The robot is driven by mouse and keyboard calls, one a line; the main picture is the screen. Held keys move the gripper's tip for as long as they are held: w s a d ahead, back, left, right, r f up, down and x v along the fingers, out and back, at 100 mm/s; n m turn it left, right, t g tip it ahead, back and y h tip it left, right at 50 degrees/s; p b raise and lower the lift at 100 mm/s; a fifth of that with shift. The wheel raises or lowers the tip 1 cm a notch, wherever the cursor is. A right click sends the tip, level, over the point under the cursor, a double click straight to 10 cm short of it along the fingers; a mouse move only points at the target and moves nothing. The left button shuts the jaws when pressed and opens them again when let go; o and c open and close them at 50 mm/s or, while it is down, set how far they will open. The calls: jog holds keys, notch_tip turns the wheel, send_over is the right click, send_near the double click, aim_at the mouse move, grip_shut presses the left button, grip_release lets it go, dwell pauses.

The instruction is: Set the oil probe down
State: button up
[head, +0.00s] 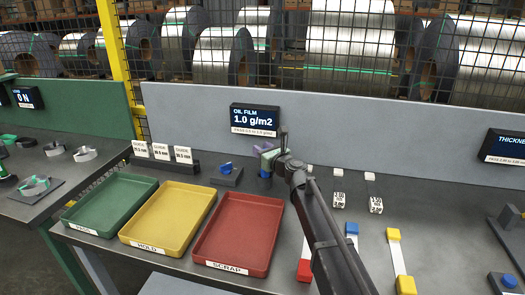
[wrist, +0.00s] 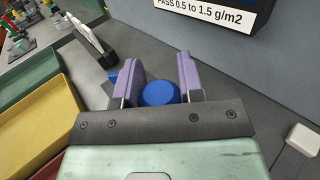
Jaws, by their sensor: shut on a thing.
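My gripper (head: 268,160) is shut on the oil probe, whose round blue end (wrist: 160,93) shows between the two purple finger pads in the wrist view. In the head view a bit of the probe's blue (head: 265,174) shows just under the fingers, low over the grey bench in front of the oil film display (head: 255,119). I cannot tell whether it touches the bench. The rest of the probe is hidden by my gripper. The display reads 1.0 g/m2.
A dark block (head: 227,181) with a blue piece (head: 225,168) stands just left of my gripper. Green (head: 108,205), yellow (head: 165,217) and red (head: 237,235) trays lie at front left. Label cards (head: 161,152) stand behind them. Strips with coloured ends (head: 400,258) lie right.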

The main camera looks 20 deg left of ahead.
jog(key=shift+f, duration=0.25)
jog(key=o, duration=1.1)
jog(key=shift+c, duration=0.2)
jog(key=v, duration=1.1)
jog(key=shift+a, duration=0.15)
